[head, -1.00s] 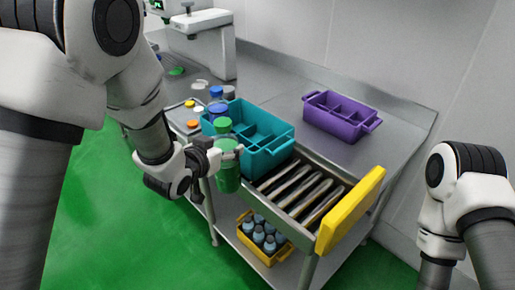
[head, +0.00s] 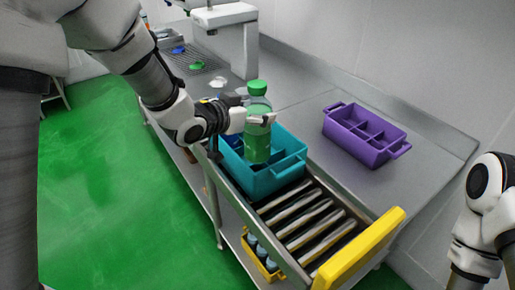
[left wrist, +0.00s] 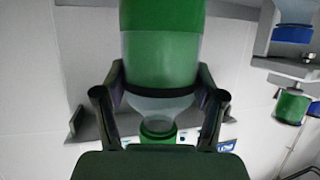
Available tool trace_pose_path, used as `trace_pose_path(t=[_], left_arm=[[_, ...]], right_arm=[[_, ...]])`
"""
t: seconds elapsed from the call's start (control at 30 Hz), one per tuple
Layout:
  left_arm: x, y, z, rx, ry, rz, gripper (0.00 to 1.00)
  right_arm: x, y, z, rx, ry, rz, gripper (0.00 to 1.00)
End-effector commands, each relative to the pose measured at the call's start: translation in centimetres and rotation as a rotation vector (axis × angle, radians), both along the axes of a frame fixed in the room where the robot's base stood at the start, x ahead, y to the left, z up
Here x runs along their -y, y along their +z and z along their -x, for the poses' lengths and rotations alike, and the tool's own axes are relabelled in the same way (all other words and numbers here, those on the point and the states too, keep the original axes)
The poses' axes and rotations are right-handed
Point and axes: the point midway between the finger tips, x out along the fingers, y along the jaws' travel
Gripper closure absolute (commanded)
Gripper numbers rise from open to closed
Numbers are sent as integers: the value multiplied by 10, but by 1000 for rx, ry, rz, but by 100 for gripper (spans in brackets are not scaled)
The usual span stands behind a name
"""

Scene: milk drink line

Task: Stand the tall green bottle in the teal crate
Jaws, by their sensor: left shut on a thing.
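The tall green bottle (head: 257,148) with a green cap is upright in my left gripper (head: 259,119), whose fingers are shut around its upper part. The bottle hangs over the teal crate (head: 277,183), overlapping its opening in the head view; I cannot tell whether its base touches the crate floor. In the left wrist view the two fingers (left wrist: 160,95) clasp the bottle (left wrist: 160,45) near its shoulder. A blue item (head: 236,142) shows inside the crate, mostly hidden behind the gripper. My right gripper is out of view; only its arm shows at the right edge.
The teal crate stands at the head of a roller track (head: 312,222) with a yellow end plate (head: 360,252). A purple divided crate (head: 366,136) stands on the steel counter to the right. A yellow crate (head: 262,262) of bottles is below. A white machine (head: 236,45) stands behind.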

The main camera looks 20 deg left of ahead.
Motion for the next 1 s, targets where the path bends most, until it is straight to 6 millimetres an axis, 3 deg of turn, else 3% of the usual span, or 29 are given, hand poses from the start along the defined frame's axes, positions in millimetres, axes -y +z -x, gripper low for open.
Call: trace_pose_path(t=[0.2,0.47,0.63,1.0], left_arm=[[0,-45,0,-2,0,2,100],[0,-75,-1,0,0,0,100],[0,-104,-1,-2,2,1,100],[0,-114,-1,3,1,0,100]], right_arm=[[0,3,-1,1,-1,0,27],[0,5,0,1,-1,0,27],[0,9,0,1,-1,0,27],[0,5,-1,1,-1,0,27]])
